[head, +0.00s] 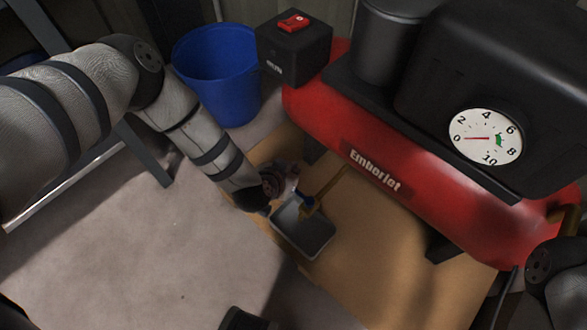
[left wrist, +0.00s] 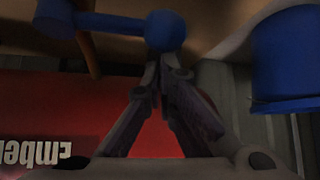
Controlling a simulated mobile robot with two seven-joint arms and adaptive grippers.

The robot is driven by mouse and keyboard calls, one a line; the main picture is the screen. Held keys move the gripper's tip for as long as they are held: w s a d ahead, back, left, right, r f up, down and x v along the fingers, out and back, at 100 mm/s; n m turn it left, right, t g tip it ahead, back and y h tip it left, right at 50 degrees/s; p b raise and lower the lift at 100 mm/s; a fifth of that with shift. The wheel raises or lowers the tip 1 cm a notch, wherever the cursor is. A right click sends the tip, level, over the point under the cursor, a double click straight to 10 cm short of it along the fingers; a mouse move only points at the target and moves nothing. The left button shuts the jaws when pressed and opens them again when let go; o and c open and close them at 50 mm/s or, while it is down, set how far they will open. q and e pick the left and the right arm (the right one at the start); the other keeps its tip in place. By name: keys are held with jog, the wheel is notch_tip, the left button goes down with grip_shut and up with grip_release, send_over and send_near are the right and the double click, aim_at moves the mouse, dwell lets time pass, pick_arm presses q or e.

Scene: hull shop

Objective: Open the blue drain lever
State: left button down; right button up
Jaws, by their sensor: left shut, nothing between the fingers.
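The blue drain lever (head: 303,199) sits on the brass drain pipe (head: 329,186) under the red compressor tank, above a grey tray (head: 318,241). In the left wrist view the lever (left wrist: 110,22) is a blue bar with a rounded knob at each end. My left gripper (head: 292,186) is low beside the lever. Its fingers (left wrist: 163,72) are shut and empty, with the tips close to the larger knob; I cannot tell whether they touch it. The gripper partly hides the lever in the head view. My right gripper is out of view.
The red compressor (head: 400,165) with its gauge (head: 486,137) fills the right side. A black box with a red switch (head: 293,22) is at its left end. A blue bucket (head: 222,80) stands behind my left arm. The floor (head: 130,250) at lower left is clear.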

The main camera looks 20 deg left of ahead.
pick_arm(q)
jog(key=shift+s, duration=0.2)
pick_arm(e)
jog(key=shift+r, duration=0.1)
pick_arm(q)
jog(key=shift+s+a+r+n+y+p, duration=0.1)
jog(key=shift+s+a+n+y+p, duration=0.1)
jog(key=shift+s+n+y+p, duration=0.5)
jog(key=shift+s+a+n+y+p, duration=0.2)
jog(key=shift+n+y, duration=0.3)
jog(key=shift+n, duration=0.4)
jog(key=s+d+n+g+y, duration=0.1)
jog(key=s+n+g+y, duration=0.4)
jog(key=n, duration=0.6)
jog(key=s+y, duration=0.1)
jog(key=s, duration=0.1)
jog(key=shift+s+d, duration=0.3)
jog(key=shift+s, duration=0.05)
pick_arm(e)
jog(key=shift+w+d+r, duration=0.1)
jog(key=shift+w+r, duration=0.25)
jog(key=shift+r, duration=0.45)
pick_arm(q)
jog(key=shift+s+d, duration=0.15)
